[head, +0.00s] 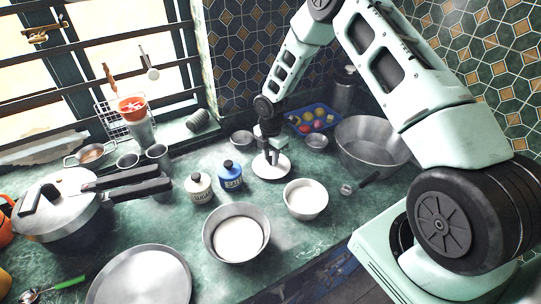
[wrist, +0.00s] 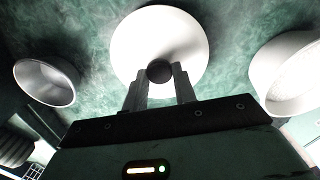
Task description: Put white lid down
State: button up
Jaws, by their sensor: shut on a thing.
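The white lid (head: 272,171) is a round disc at the middle of the green counter in the head view. In the wrist view the white lid (wrist: 190,38) shows its face and a dark round knob (wrist: 159,71) at its centre. My gripper (head: 272,158) points down over the lid. In the wrist view my gripper (wrist: 160,76) is shut on the knob between its two fingers. The lid looks level and close to the counter; I cannot tell whether it touches it.
A blue jar (head: 230,177) and a white jar (head: 198,188) stand to the left. A white bowl (head: 305,200) and a metal bowl with white contents (head: 237,222) are in front. A large metal basin (head: 370,145) and a blue tray (head: 314,119) are behind right. A pressure cooker (head: 58,205) is far left.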

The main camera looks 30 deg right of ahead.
jog(key=shift+f, duration=0.45)
jog(key=shift+f, duration=0.1)
jog(key=o, duration=1)
jog(key=shift+c, duration=0.2)
